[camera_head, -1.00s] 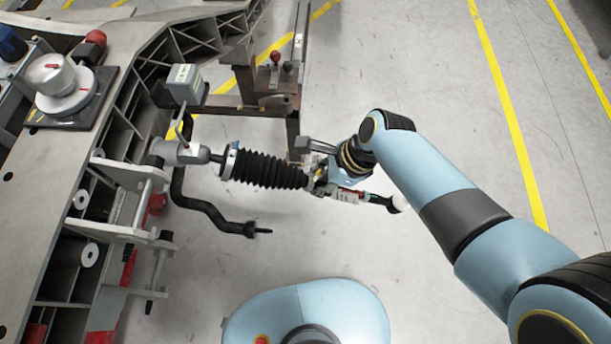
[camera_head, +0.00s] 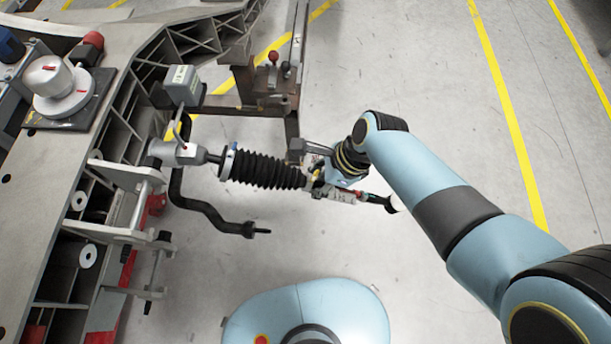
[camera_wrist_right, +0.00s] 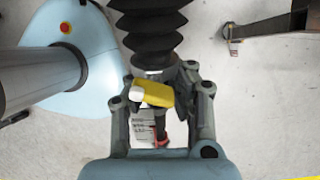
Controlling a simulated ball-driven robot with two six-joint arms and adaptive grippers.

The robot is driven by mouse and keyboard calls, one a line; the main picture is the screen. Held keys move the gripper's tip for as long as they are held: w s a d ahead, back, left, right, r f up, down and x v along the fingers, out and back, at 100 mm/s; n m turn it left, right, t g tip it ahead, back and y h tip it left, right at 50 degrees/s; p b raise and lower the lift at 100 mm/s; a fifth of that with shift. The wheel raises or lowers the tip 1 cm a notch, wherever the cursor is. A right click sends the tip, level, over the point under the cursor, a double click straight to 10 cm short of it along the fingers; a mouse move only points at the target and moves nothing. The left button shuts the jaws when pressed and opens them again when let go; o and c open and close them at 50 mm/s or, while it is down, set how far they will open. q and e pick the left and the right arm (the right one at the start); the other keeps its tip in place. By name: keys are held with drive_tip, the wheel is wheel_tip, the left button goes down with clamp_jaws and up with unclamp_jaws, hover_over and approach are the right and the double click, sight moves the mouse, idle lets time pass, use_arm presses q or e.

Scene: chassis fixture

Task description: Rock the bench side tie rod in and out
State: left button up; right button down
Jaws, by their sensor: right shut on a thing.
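The bench side tie rod (camera_head: 341,196) sticks out to the right from the steering rack end, past a black ribbed bellows (camera_head: 265,170). A white tag hangs along it, and its outer end tapers to a pale tip. My right gripper (camera_head: 318,177) is shut on the rod just beyond the bellows. In the right wrist view its two fingers (camera_wrist_right: 160,98) flank the rod, with a yellow piece (camera_wrist_right: 155,93) between them and the bellows (camera_wrist_right: 150,30) ahead. The exact contact is partly hidden. My left gripper is not in view.
The grey chassis frame (camera_head: 75,170) fills the left side. A brown steel stand (camera_head: 245,101) rises behind the rod. A bent black bar (camera_head: 205,207) hangs below the bellows.

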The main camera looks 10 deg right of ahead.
drive_tip(key=shift+s+a, duration=0.25)
drive_tip(key=shift+a, duration=0.3)
drive_tip(key=shift+d+r+p, duration=0.1)
drive_tip(key=shift+d+p, duration=0.15)
drive_tip(key=shift+p, duration=0.05)
drive_tip(key=shift+s+d, duration=0.1)
drive_tip(key=c, duration=1.1)
unclamp_jaws()
drive_tip(key=shift+s+d, duration=0.1)
drive_tip(key=shift+w, duration=0.25)
drive_tip(key=shift+d+r, duration=0.1)
